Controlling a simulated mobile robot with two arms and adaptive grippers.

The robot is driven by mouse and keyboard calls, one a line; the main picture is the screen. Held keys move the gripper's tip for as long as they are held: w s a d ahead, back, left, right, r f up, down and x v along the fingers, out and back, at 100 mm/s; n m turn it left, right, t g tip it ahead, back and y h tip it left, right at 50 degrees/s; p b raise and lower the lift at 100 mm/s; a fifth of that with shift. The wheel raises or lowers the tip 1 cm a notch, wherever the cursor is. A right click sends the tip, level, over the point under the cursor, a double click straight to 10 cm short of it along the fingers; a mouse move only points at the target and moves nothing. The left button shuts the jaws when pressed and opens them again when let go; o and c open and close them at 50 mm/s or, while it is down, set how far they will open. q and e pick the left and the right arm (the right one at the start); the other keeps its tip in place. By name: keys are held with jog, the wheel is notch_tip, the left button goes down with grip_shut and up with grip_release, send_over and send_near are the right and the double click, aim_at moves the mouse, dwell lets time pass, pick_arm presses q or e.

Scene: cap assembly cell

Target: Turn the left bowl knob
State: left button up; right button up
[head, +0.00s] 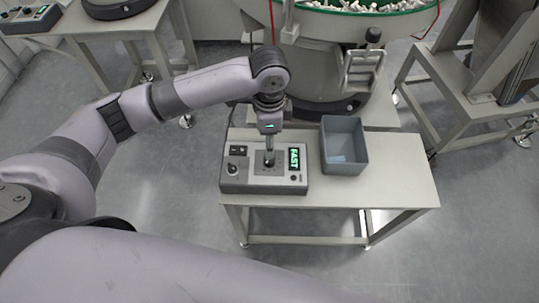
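A grey control box (265,185) sits on the left part of a small table. Its green display (294,160) reads "FAST". A dark square plate (268,170) lies on its top face beside the display. My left gripper (269,158) points straight down over this plate, with its tips at or just above it. The gripper hides whatever knob is under it, and the fingers are too small to tell if they are shut on it. A smaller round control (233,169) shows at the box's left. My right gripper is not in view.
An open grey bin (344,145) stands right of the control box on the table (395,185). Behind is a large bowl feeder with a green rim (385,12) and white parts. Another control box (28,19) is at far upper left. The table's right end is clear.

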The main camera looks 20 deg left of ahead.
aim_at(269, 161)
pick_arm(q)
notch_tip(269, 161, down, 8)
jog(key=shift+r, duration=0.15)
jog(key=shift+f, duration=0.45)
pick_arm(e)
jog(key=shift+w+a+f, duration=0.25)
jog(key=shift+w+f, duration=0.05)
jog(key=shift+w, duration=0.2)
pick_arm(q)
jog(key=shift+c, duration=0.5)
